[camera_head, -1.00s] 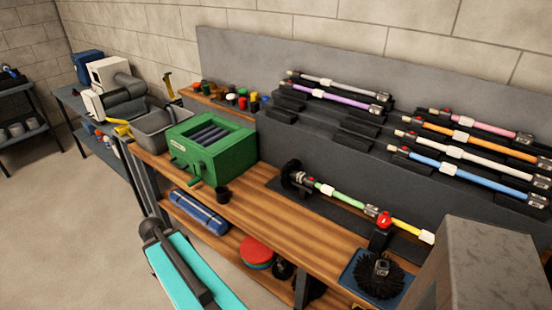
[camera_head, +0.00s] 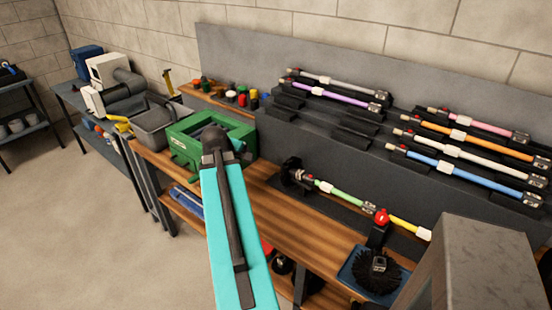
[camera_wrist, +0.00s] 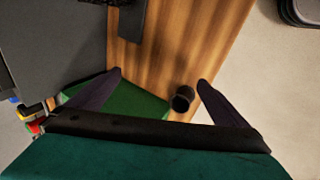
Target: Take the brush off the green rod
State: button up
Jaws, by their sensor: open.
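The green rod (camera_head: 348,198) lies along a dark stand on the wooden bench in the head view. A round black brush (camera_head: 292,170) is on its left end. A red-knobbed clamp (camera_head: 381,217) stands at its right part, where a yellow length (camera_head: 405,226) continues. My gripper (camera_wrist: 160,78) is open and empty in the wrist view, above the bench near the green box and the black cup, apart from the brush. In the head view my fingers are hidden behind my teal arm.
A green box (camera_head: 183,150) stands at the bench's left, a black cup (camera_wrist: 182,98) beside it. Another black brush (camera_head: 378,268) sits in a blue tray (camera_head: 352,272) at the right front. Several coloured rods rest on the rack behind. A grey block (camera_head: 495,265) stands at the right.

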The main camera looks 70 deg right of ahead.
jog(key=g, duration=0.1)
send_near(288, 170)
jog(key=w+a+r, duration=0.1)
jog(key=a, duration=0.1)
jog(key=shift+d+r+m+h, duration=0.15)
jog(key=shift+d+m+h, duration=0.15)
jog(key=shift+h, duration=0.1)
jog(key=shift+p+x, duration=1.5)
jog(key=shift+x, duration=5.35)
jog(key=shift+s, duration=0.15)
jog(key=shift+c, duration=0.3)
jog(key=c, duration=1.1)
